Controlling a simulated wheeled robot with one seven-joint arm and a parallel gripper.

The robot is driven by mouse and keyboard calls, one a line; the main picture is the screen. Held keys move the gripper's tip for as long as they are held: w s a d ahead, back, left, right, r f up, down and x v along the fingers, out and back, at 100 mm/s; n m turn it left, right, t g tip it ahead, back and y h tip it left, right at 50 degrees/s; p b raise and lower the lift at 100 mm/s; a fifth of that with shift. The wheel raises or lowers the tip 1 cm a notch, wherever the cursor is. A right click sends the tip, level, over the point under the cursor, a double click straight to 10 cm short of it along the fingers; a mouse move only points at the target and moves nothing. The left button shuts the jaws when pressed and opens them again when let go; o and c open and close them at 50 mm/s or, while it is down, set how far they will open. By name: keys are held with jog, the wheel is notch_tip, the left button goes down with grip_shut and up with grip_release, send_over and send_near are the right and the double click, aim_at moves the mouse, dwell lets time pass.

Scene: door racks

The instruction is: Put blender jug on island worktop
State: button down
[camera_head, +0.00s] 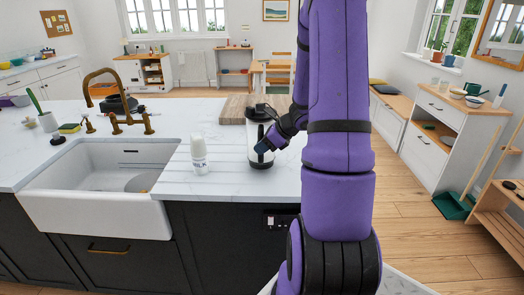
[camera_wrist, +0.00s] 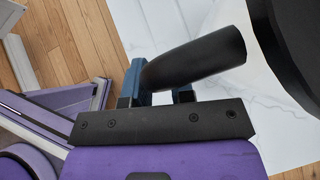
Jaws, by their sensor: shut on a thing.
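The blender jug (camera_head: 259,136), clear with a black lid and black handle, stands upright at the right end of the white island worktop (camera_head: 172,176). It appears to be on or just above the surface; I cannot tell which. My gripper (camera_head: 264,146) is at the jug's near right side, shut on its handle. In the wrist view the blue fingers of my gripper (camera_wrist: 160,82) close around the black handle (camera_wrist: 200,57). The jug's dark, rounded part fills the upper right corner there. My arm hides part of the worktop's right end.
A white milk bottle (camera_head: 199,155) stands left of the jug. A wooden board (camera_head: 234,108) lies behind it. The white sink (camera_head: 95,185) with a brass tap (camera_head: 113,118) is further left. The worktop between sink and jug is mostly clear. Wooden floor lies to the right.

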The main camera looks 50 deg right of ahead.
jog(key=shift+f, duration=0.95)
jog(key=c, duration=1)
grip_release()
